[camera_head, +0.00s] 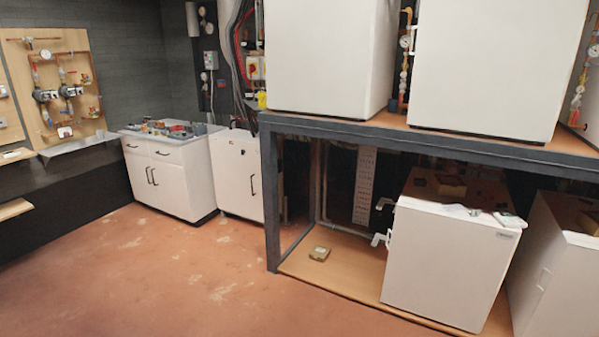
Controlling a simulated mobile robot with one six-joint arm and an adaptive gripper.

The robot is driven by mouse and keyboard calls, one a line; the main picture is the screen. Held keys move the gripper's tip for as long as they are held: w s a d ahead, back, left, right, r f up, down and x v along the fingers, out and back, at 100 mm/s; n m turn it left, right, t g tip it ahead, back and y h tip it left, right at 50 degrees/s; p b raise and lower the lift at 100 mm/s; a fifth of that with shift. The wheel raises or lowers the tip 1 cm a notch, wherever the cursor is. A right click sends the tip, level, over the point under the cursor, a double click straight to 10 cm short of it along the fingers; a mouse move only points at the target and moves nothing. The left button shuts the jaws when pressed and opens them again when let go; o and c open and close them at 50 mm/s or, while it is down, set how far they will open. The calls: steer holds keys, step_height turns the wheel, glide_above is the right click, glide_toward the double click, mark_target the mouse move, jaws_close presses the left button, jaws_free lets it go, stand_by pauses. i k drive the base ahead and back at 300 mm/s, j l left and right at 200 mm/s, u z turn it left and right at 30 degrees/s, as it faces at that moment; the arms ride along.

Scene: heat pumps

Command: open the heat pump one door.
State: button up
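Several white box-shaped units stand on a two-level steel-framed rack. Two large ones, an upper left unit (327,55) and an upper middle unit (488,70), stand on the top shelf, cut off by the picture's top edge. A lower white unit (448,262) stands on the bottom board, with small items on its top. Another lower unit (555,275) is at the right edge, with what looks like a handle on its front. I cannot tell which one is heat pump one. No front looks open. My gripper is not in view.
The rack's frame (268,200) has a dark post and a shelf edge. A small box (319,253) lies on the bottom board (345,272). White cabinets (172,180) with black handles stand at the back wall. The reddish floor (150,275) is clear at the left front.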

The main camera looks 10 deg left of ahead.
mark_target(318, 54)
steer(key=i+j+u, duration=0.3)
steer(key=i+j, duration=0.15)
steer(key=i, duration=0.35)
steer(key=i+j+u, duration=0.25)
steer(key=i, duration=0.6)
steer(key=i+j+u, duration=0.1)
steer(key=i+u, duration=0.2)
steer(key=i, duration=0.55)
